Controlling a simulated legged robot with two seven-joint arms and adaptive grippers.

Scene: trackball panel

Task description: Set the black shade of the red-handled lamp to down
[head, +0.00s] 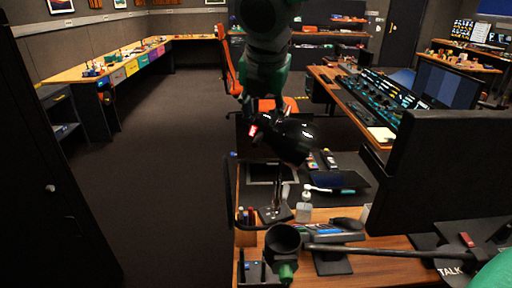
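The red-handled lamp stands on the desk, with its base (275,214) near the left edge and a thin upright stem. Its black shade (292,139) is tilted, pointing down to the right. The small red handle (253,130) shows at the shade's left end. My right gripper (263,113) hangs from the top of the picture just above the handle and shade. Its fingers look spread, with the orange chair showing between them. Whether a finger touches the handle, I cannot tell. My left gripper is not in view.
A second black lamp shade (284,238) with a green handle (287,272) is at the desk's front, on a long dark rod. A bottle (304,208) stands by the lamp base. A black monitor (445,175) blocks the right. An orange chair (226,62) stands behind. Open floor lies left.

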